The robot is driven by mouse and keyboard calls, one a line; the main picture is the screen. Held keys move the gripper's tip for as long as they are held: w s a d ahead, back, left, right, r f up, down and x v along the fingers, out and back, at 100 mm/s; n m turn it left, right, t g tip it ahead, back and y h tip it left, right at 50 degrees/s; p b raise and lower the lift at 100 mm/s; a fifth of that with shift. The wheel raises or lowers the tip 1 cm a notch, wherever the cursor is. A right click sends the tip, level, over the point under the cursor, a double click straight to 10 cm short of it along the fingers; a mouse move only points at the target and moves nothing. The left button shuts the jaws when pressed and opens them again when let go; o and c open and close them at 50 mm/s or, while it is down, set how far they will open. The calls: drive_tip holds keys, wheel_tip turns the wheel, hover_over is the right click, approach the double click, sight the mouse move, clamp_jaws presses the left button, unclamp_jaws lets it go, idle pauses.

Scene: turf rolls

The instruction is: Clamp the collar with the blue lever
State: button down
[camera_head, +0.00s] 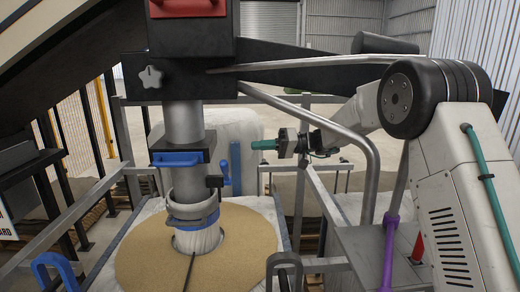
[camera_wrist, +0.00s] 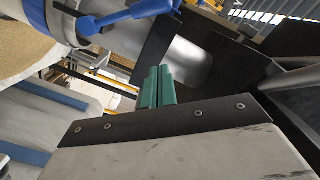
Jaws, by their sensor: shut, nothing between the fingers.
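The grey collar (camera_head: 193,208) sits around the lower end of the metal spout, at the neck of the white bag (camera_head: 199,240). The blue lever (camera_head: 225,172) stands upright at the collar's right side, above a small black latch block (camera_head: 214,182). My gripper (camera_head: 255,144) is to the right of the lever and a little higher in the head view, apart from it. Its green fingers are together and empty. In the wrist view the gripper (camera_wrist: 158,72) points up the picture, and the blue lever (camera_wrist: 135,13) crosses the upper left, apart from the fingertips.
A blue handle (camera_head: 178,158) is on the black gate box above the collar. A tan round surface (camera_head: 145,250) surrounds the bag neck. Grey frame rails (camera_head: 325,200) and a bent metal tube (camera_head: 368,165) stand near my arm. A red part (camera_head: 187,7) is at the top.

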sight(225, 171)
drive_tip(key=s+a+f, duration=0.2)
drive_tip(key=s+a, duration=0.1)
drive_tip(key=a, duration=0.5)
drive_tip(key=shift+f, duration=0.4)
drive_tip(key=shift+s, duration=0.1)
